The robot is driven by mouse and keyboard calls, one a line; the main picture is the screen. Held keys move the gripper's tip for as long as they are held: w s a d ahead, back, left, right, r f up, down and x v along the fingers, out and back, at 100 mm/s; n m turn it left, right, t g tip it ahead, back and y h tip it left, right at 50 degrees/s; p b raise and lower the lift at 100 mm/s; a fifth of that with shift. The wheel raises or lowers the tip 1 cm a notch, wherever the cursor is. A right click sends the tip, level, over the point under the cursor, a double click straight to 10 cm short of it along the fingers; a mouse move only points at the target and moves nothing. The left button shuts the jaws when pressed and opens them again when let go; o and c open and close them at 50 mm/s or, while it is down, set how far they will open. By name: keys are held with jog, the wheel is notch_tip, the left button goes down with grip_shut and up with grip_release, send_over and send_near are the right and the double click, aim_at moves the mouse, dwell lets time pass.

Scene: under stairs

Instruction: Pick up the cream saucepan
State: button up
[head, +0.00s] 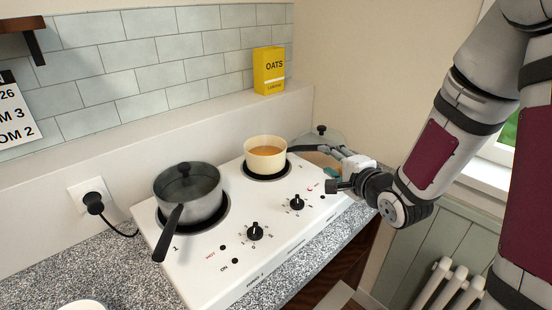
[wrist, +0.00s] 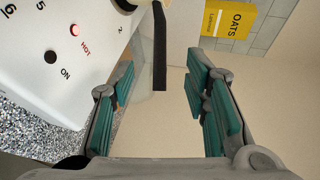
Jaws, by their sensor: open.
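The cream saucepan (head: 262,144) stands upright on the rear right hotplate, with orange-brown contents inside. Its black handle (head: 308,148) points right, toward my gripper (head: 334,163). My gripper is open and empty at the handle's outer end. In the wrist view the dark handle (wrist: 160,47) lies between the lines of the two teal-padded fingers, a little beyond the tips of my gripper (wrist: 158,82). No contact shows. Only a small part of the pan body shows at the top edge of the wrist view.
A grey lidded pot (head: 190,196) stands on the left hotplate of the white cooker (head: 208,252). A yellow oats box (head: 268,72) stands on the ledge behind. The wall is at right.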

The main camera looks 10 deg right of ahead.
aim_at(313, 149)
jog(key=shift+b+x, duration=0.85)
jog(key=shift+b, duration=1.2)
jog(key=shift+f+b, duration=0.2)
jog(key=shift+b, duration=0.55)
jog(key=b+x, duration=0.1)
jog(key=x, duration=0.4)
jog(key=shift+w+a, duration=0.1)
jog(key=shift+w, duration=0.25)
jog(key=shift+d+x, duration=0.15)
jog(key=shift+x, duration=1.15)
jog(key=shift+d+x, duration=0.15)
jog(key=shift+x, duration=1.2)
jog(key=shift+r, duration=0.1)
jog(key=shift+c, duration=0.4)
grip_shut()
jog(key=shift+w+r, duration=0.1)
